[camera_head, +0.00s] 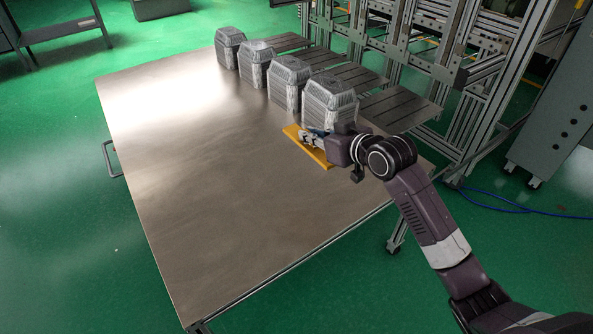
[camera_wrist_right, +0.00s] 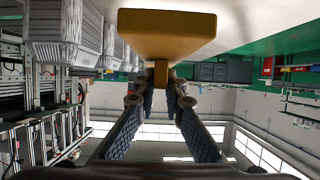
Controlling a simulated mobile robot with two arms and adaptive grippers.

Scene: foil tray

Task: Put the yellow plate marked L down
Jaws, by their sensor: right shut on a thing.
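The yellow plate (camera_head: 306,148) is at the right part of the metal table, just in front of the nearest foil-wrapped block. My right gripper (camera_head: 314,138) is shut on it. In the right wrist view, which is upside down, the fingertips (camera_wrist_right: 161,88) close on a narrow yellow stem below the wide plate (camera_wrist_right: 165,36). The plate is close to the table top; I cannot tell whether it touches. No letter L can be read on it. My left gripper is not in view.
Several foil-wrapped blocks (camera_head: 330,103) stand in a row along the table's back edge. Grey slatted shelves (camera_head: 400,107) and a metal frame lie behind them. The left and front of the table (camera_head: 190,170) are bare.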

